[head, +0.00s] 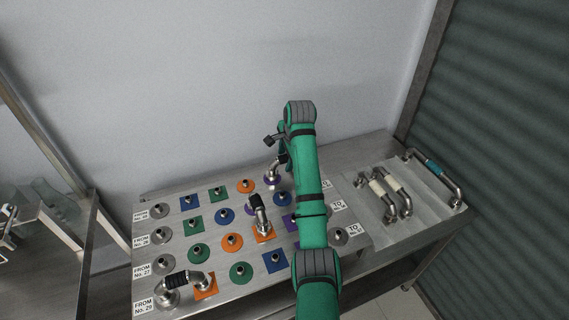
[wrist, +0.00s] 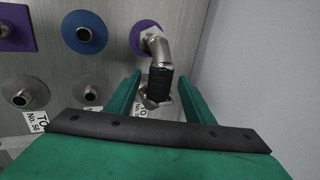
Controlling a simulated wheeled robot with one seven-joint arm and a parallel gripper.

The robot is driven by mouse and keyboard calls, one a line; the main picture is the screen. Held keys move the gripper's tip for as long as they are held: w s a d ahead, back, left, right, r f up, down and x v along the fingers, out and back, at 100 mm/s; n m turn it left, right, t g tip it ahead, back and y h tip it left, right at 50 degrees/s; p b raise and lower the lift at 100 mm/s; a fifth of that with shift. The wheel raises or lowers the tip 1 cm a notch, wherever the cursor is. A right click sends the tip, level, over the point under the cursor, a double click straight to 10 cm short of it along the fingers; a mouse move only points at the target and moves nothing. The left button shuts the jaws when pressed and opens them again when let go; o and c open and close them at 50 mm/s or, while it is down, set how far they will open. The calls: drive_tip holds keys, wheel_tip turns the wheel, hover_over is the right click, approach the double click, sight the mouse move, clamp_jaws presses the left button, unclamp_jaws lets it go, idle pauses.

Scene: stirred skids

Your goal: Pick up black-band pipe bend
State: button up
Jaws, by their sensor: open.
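In the wrist view a metal pipe bend with a black ribbed band (wrist: 160,82) shows between the two green fingers of my open gripper (wrist: 159,79). One end of it meets a fitting on a purple round pad (wrist: 141,37); the other end is partly hidden by my gripper. I cannot tell whether the fingers touch it. In the head view its bare metal end (head: 274,169) shows at the back of the panel, and my arm hides the rest. My gripper (head: 284,157) is mostly hidden there too.
Other black-band bends stand on the panel at the middle (head: 257,205) and front left (head: 183,281). Several stubs on coloured pads surround them. A metal tray (head: 373,215) at right holds cream-band bends (head: 384,190) and a teal-band bend (head: 434,168). A wall stands behind.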

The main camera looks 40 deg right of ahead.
drive_tip(key=shift+w+d+f, duration=0.1)
drive_tip(key=shift+w+f, duration=0.1)
drive_tip(key=shift+f, duration=0.15)
drive_tip(key=shift+s, duration=0.15)
drive_tip(key=shift+c, duration=0.2)
clamp_jaws()
drive_tip(key=shift+r, duration=0.1)
drive_tip(key=shift+r, duration=0.45)
drive_tip(key=s+a+r, duration=0.2)
drive_tip(key=s+r, duration=0.4)
drive_tip(key=s+a+r, duration=0.2)
drive_tip(key=s+r, duration=0.4)
drive_tip(key=s, duration=0.1)
drive_tip(key=shift+a, duration=0.4)
